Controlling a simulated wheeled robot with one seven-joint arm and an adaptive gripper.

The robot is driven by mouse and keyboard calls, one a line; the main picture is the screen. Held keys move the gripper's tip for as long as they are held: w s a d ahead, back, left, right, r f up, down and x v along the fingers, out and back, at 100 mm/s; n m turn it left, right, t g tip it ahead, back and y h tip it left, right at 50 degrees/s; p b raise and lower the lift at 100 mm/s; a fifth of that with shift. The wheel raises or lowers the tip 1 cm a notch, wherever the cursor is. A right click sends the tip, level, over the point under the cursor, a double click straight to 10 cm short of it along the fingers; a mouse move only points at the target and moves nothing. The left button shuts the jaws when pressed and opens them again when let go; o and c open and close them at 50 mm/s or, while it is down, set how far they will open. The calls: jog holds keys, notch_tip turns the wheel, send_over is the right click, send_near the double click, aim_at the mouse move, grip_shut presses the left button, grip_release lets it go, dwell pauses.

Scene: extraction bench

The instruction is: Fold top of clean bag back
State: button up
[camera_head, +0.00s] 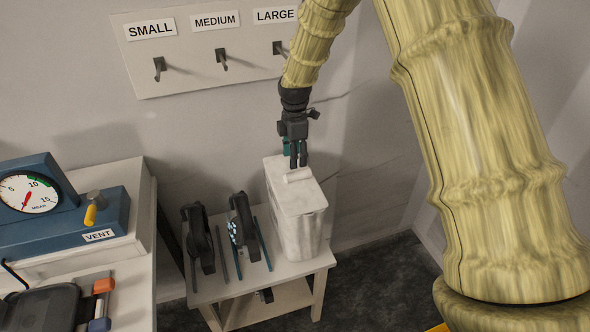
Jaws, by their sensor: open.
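A white bag-like box (299,222) stands upright on the small side table, near its right side. Its top (290,190) is light, with a small white roll-shaped piece (298,175) lying across it near the back. I cannot tell whether this box is the clean bag. My gripper (299,162) hangs down just above and behind the roll-shaped piece, its dark fingers pointing down. The fingers are open; whether they touch the piece is too small to tell. A teal part (286,146) shows beside the fingers.
Two dark tools (200,238) stand in racks left of the box on the small table (222,288). A bench with a blue gauge unit (70,205) marked VENT is at left. A wall board (190,70) has hooks labelled SMALL, MEDIUM and LARGE. Dark floor (378,285) lies right.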

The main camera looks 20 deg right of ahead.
aim_at(295, 173)
jog(key=f, duration=0.1)
jog(key=f+p, duration=0.1)
jog(key=f, duration=0.3)
jog(key=shift+w+f, duration=0.1)
jog(key=shift+w, duration=0.2)
jog(key=shift+s+f+p, duration=0.2)
jog(key=shift+f+p, duration=0.3)
jog(key=shift+f, duration=0.2)
jog(key=shift+w+f, duration=0.2)
jog(key=shift+f, duration=0.5)
jog(key=shift+s, duration=0.1)
grip_shut()
